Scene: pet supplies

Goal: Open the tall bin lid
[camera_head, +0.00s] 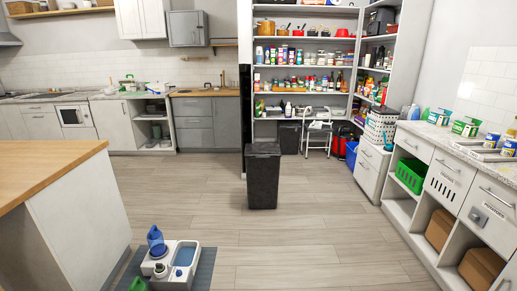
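A tall dark grey bin (263,182) stands upright on the wood floor near the middle of the head view. Its flat lid (262,149) lies on top and looks closed. The bin is some distance ahead, with open floor in front of it. Neither of my grippers shows in this view.
A white island with a wooden top (40,165) stands at the left. A counter with open shelves (440,195) lines the right side. The floor (300,245) between is clear.

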